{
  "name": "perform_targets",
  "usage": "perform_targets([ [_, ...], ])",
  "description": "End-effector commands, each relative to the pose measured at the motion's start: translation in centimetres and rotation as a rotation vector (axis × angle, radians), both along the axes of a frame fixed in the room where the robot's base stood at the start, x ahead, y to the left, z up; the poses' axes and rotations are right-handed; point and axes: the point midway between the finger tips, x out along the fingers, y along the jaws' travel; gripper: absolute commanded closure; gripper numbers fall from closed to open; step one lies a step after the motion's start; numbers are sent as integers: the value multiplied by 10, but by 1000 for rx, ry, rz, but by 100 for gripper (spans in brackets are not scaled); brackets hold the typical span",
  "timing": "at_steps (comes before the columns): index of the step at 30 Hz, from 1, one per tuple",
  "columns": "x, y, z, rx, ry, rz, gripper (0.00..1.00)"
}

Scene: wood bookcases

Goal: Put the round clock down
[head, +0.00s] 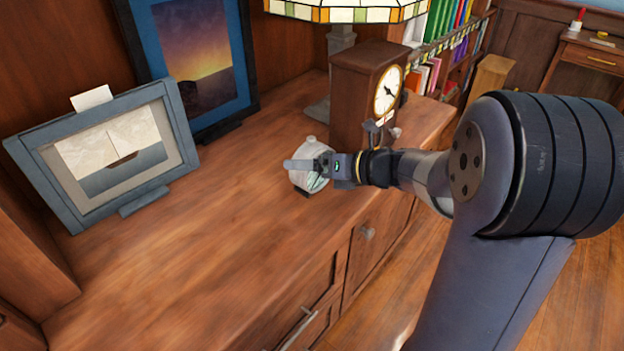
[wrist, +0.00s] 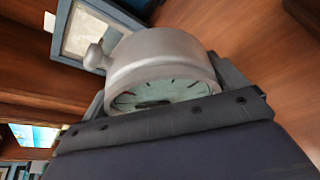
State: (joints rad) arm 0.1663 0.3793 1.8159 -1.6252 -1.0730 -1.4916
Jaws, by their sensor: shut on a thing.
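The round clock (head: 311,181) is a small silver-grey clock with a pale face and a knob on its rim. In the head view it is at the wooden cabinet top (head: 215,225), near the front edge, partly hidden by my gripper (head: 312,165). My gripper is shut on it. In the wrist view the round clock (wrist: 160,62) sits between the two fingers, its face towards the camera. I cannot tell whether its base touches the wood.
A wooden box clock (head: 362,95) stands just behind, under a stained-glass lamp (head: 345,10). A grey picture frame (head: 185,135) and a blue picture frame (head: 244,50) stand at the left and back. The cabinet top is clear in the middle and front left.

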Motion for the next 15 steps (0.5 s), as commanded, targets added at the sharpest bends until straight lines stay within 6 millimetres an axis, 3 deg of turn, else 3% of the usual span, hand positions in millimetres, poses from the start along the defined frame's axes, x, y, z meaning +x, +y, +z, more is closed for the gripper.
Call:
perform_targets([
  [6, 0, 0, -31, 1, 2, -1, 46],
  [15, 0, 0, -32, 1, -1, -1, 46],
])
